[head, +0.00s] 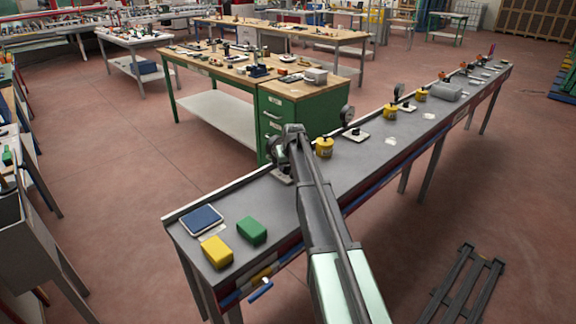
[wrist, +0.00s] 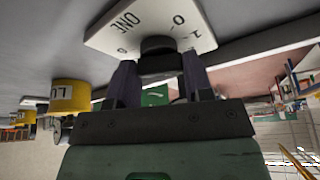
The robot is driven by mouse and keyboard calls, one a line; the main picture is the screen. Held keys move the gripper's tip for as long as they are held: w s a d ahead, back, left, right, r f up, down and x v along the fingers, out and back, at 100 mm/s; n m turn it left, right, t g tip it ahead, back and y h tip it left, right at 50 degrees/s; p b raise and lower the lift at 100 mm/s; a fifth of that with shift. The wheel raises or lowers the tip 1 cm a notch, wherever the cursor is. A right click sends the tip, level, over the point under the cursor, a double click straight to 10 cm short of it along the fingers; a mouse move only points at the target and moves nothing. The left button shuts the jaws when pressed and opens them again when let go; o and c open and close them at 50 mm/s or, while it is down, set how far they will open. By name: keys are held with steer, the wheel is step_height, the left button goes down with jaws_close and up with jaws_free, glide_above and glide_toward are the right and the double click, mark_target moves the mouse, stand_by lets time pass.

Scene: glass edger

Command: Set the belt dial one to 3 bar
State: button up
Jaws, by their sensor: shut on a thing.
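Belt dial one shows in the wrist view as a white plate (wrist: 110,38) marked "ONE" with scale figures, seen upside down, with a dark round knob (wrist: 160,45) on it. My gripper (wrist: 160,70) has its two dark fingers on either side of the knob and is shut on it. The knob's pointer and setting cannot be made out. In the head view my gripper (head: 284,166) reaches down to the grey bench, and the plate is mostly hidden under it. A round gauge (head: 271,145) stands just behind, partly covered and unreadable.
A yellow pot (head: 325,148) stands close right of my gripper, with another gauge and plate (head: 356,136) beyond. A blue tray (head: 202,219), a yellow block (head: 217,252) and a green block (head: 252,230) lie at the bench's near left end. A green workbench (head: 300,115) stands behind.

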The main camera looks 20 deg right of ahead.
steer(key=m, duration=0.2)
steer(key=m+h, duration=0.1)
steer(key=m, duration=0.1)
steer(key=shift+a+m+g+h, duration=0.15)
steer(key=shift+m+g+h, duration=0.15)
steer(key=shift+m+g, duration=0.1)
stand_by(0.4)
steer(key=o, duration=0.9)
steer(key=shift+r, duration=0.1)
steer(key=p+v, duration=1)
steer(key=shift+s+a+r, duration=0.1)
steer(key=shift+a+r, duration=0.1)
steer(key=shift+r, duration=0.05)
